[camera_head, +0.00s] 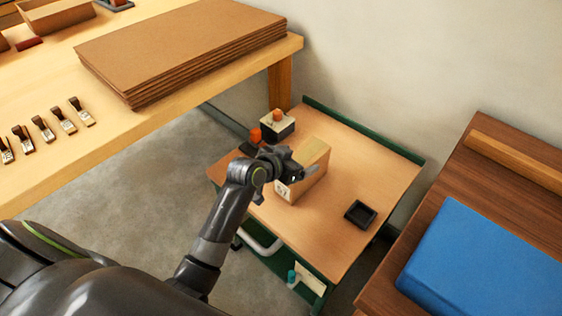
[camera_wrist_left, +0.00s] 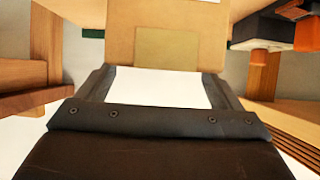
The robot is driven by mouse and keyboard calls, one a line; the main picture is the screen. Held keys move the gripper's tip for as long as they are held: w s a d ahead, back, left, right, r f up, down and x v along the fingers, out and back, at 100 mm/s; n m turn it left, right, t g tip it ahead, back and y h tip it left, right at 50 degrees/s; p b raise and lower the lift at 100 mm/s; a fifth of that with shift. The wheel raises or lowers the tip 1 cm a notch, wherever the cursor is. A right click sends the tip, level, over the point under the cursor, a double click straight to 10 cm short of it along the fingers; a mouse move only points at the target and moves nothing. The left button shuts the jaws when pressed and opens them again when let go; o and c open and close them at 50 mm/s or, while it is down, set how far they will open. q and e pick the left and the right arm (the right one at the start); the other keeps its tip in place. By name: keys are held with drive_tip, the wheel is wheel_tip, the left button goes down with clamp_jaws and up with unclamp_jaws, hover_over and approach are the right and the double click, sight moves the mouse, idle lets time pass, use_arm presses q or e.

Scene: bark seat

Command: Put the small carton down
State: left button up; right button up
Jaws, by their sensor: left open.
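The small carton (camera_head: 309,160), a tan box with a printed white label on its near face, rests on the wooden top of the green-edged cart (camera_head: 340,235). My left gripper (camera_head: 300,172) is at the carton's near upper end and hides part of it. In the left wrist view the carton (camera_wrist_left: 160,22) stands just beyond the open fingers (camera_wrist_left: 163,72). Whether the fingers touch it, I cannot tell. My right gripper is not in view.
On the cart stand a black-and-white box with an orange knob (camera_head: 278,124), another orange-topped item (camera_head: 256,135) and a small black tray (camera_head: 360,214). A workbench with stacked cardboard sheets (camera_head: 180,50) is at left. A blue case (camera_head: 485,265) lies on the right table.

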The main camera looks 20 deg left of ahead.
use_arm(q)
drive_tip(key=p+v, duration=0.1)
drive_tip(key=v, duration=0.9)
drive_tip(key=shift+s, duration=0.15)
